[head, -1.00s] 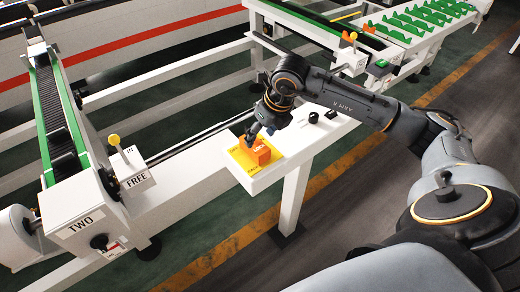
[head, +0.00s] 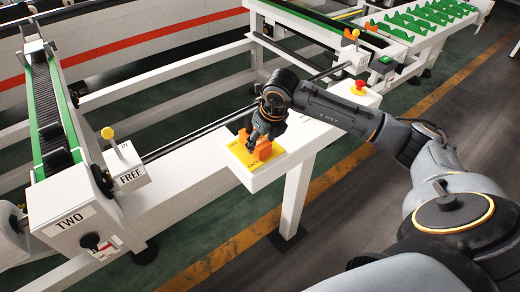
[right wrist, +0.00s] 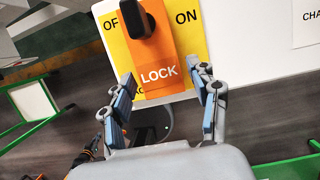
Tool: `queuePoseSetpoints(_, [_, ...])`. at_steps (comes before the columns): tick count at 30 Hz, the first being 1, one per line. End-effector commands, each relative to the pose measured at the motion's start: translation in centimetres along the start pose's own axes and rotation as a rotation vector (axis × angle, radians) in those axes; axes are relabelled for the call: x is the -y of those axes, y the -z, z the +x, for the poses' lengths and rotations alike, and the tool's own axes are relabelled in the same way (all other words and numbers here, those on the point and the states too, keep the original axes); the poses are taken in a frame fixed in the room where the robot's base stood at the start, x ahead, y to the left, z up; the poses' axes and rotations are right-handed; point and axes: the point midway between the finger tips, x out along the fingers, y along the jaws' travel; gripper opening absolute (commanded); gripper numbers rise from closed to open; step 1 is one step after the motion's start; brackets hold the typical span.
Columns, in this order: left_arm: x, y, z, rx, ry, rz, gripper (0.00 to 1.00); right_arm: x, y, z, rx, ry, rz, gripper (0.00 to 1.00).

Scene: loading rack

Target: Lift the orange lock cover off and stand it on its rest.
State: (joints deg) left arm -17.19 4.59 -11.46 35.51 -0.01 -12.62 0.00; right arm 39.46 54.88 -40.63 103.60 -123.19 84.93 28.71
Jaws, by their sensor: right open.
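The orange lock cover (head: 263,151) sits on a yellow plate (head: 240,153) at the near end of the white console. In the right wrist view the cover (right wrist: 150,72) reads LOCK, and a black handle (right wrist: 140,20) shows at its upper part. The yellow plate (right wrist: 193,45) shows around it with OFF and ON lettering. My right gripper (head: 255,138) is over the cover and partly hides it in the head view. In the right wrist view its open fingers (right wrist: 167,80) lie either side of the cover's lower end, apart from it. My left gripper is not in view.
A red push button (head: 358,87) stands on the console's far end. My right arm hides part of the console top. I cannot identify the cover's rest.

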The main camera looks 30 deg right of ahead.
Motion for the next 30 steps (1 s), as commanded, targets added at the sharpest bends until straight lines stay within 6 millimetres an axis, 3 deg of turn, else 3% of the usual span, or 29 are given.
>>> queuePoseSetpoints(11, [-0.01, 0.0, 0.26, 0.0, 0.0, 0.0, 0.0, 0.02, -0.04, 0.29, 0.0, 0.0, 0.0, 0.59])
queuePoseSetpoints(26, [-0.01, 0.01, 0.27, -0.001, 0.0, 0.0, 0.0, 0.02, -0.02, 0.3, 0.0, 0.0, 0.0, 0.08])
queuePoseSetpoints(30, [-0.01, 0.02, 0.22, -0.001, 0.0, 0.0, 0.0, 0.02, -0.08, 0.19, 0.001, 0.0, 0.0, 0.07])
